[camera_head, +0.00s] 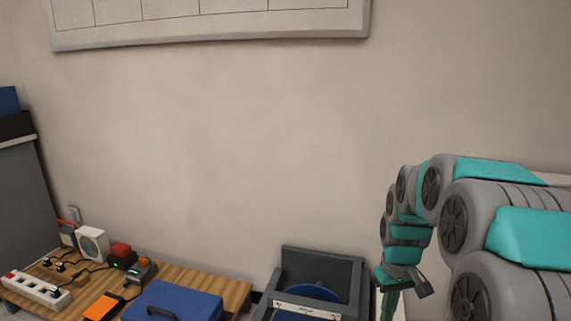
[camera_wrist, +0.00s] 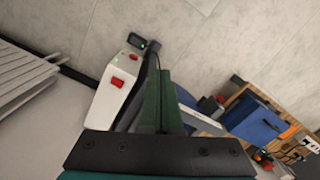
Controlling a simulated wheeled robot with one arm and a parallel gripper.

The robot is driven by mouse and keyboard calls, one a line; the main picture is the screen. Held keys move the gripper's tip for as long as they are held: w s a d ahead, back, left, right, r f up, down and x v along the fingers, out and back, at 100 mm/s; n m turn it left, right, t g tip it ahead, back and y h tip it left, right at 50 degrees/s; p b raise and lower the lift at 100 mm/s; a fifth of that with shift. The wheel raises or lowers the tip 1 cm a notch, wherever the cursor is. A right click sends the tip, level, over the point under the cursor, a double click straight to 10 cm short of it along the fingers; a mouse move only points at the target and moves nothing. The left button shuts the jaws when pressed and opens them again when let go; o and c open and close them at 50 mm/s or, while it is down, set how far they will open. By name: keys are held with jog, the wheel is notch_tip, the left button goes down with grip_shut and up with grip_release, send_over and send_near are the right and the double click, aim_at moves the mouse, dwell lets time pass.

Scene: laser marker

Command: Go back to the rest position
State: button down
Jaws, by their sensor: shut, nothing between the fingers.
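My gripper (camera_head: 390,303) hangs at the lower right of the head view, pointing down at the end of my grey and teal arm. Its tips are cut off by the bottom edge of that view. In the wrist view the two dark green fingers (camera_wrist: 162,78) lie together with nothing between them. They overlap in view with a white machine (camera_wrist: 117,80) that has red buttons; I cannot tell the distance between them.
A wooden bench (camera_head: 203,281) at lower left carries a blue case (camera_head: 172,301), a white power strip (camera_head: 36,290) and small devices. Right of it stands a dark grey box (camera_head: 341,273) with a blue round thing (camera_head: 313,291) inside.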

jog(key=s+a+r, duration=0.1)
jog(key=s+a, duration=0.1)
jog(key=s, duration=0.7)
jog(key=s+a+r+m+p, duration=0.1)
jog(key=s+a+r, duration=0.1)
jog(key=s, duration=0.8)
jog(key=s+a+r+m+g+p, duration=0.1)
jog(key=s+a, duration=0.3)
jog(key=s, duration=0.6)
jog(key=shift+r, duration=0.65)
